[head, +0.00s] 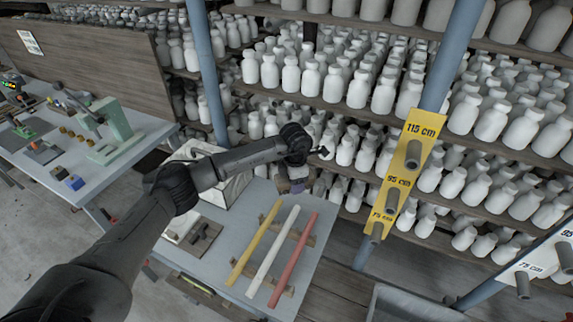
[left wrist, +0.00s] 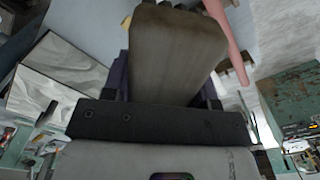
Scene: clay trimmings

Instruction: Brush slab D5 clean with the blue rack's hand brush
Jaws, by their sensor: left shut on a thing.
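My left gripper (head: 297,186) hangs at the far edge of the near table, beyond the coloured rods. It is shut on a brown, worn wooden-looking block (left wrist: 176,50), which fills the space between its fingers in the left wrist view. The block may be the hand brush; no bristles show. A white panel with a wavy surface (left wrist: 62,72) and a dark edge lies left of the gripper there. A pale panel (head: 232,187) shows partly behind my arm in the head view. No D5 label is readable, and I cannot tell which thing is the blue rack. My right gripper is not in view.
Yellow (head: 256,243), white (head: 273,252) and red (head: 293,260) rods lie across wooden strips on the near table (head: 316,258). A yellow plate with pegs (head: 405,170) is on a blue post. Shelves of white bottles stand behind. A cluttered bench (head: 66,165) is left.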

